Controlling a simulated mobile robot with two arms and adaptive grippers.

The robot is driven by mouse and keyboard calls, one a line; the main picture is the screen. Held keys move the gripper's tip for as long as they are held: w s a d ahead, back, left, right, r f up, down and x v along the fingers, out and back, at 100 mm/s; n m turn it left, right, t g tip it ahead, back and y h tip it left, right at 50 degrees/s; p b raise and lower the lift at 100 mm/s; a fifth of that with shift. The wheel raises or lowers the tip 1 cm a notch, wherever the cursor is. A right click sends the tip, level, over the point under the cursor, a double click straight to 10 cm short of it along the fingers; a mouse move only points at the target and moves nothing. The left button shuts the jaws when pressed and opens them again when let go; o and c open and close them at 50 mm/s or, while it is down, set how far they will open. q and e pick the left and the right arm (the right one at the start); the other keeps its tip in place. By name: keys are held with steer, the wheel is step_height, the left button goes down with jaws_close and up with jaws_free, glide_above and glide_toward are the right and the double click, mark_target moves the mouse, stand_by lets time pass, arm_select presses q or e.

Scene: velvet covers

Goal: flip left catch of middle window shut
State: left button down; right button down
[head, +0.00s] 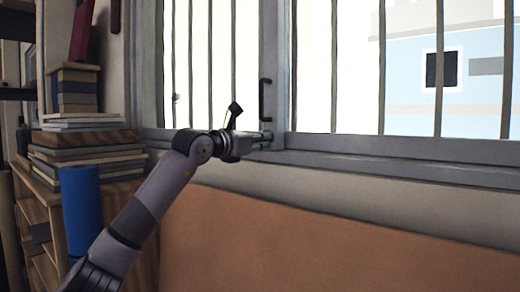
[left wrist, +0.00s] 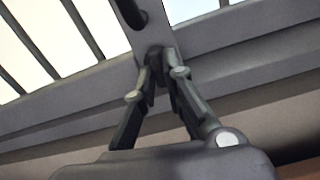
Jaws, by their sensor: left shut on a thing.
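The middle window (head: 276,60) has a grey frame with a vertical post between barred panes. My left gripper (head: 267,138) is at the foot of this post, just above the sill. In the left wrist view its fingers (left wrist: 162,68) close on a small dark piece, the catch (left wrist: 155,54), low on the post. The fingers cover most of the catch, so I cannot tell how far it is turned. A black handle (head: 262,99) is on the post above the gripper; its lower end also shows in the left wrist view (left wrist: 132,13). My right gripper is out of view.
The window sill (head: 390,168) runs right from the gripper, above a brown panel (head: 300,242). Stacked books (head: 88,150) and a blue cylinder (head: 80,208) stand at the left, close to my left arm. Vertical bars cross the panes.

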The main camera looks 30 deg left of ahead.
arm_select(q)
steer(key=shift+n, duration=0.9)
arm_select(e)
steer(key=shift+f, duration=0.5)
arm_select(q)
steer(key=c, duration=1.7)
jaws_free()
arm_select(e)
steer(key=shift+s, duration=0.1)
arm_select(q)
steer(key=shift+s, duration=0.1)
steer(key=s, duration=0.8)
steer(key=s+a, duration=0.1)
steer(key=s, duration=0.2)
steer(key=shift+s, duration=0.4)
